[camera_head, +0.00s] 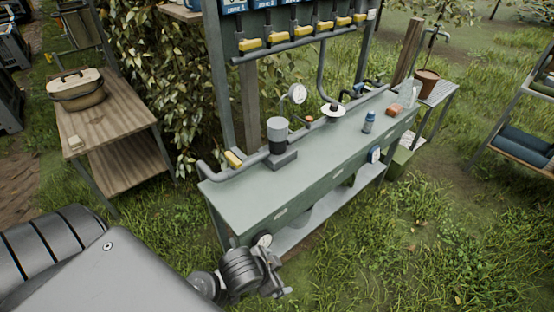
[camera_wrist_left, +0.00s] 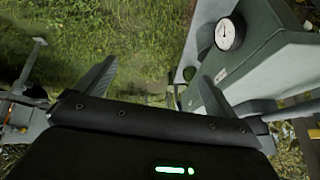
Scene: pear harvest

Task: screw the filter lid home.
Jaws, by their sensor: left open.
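The filter (camera_head: 278,138) stands upright on the left half of the green bench, in line with a grey pipe. It has a light grey cylindrical top over a dark lower part. I cannot tell from here how the lid sits on it. My left gripper (camera_head: 274,280) is low in front of the bench's near left end, well apart from the filter. In the left wrist view my left gripper (camera_wrist_left: 152,85) is open, with nothing between its fingers. The filter is not visible there. My right gripper is not in view.
The bench (camera_head: 240,203) has a dial (camera_head: 263,240) on its near end, close to my left gripper. A wooden table (camera_head: 105,115) is at left. Grass lies in front.

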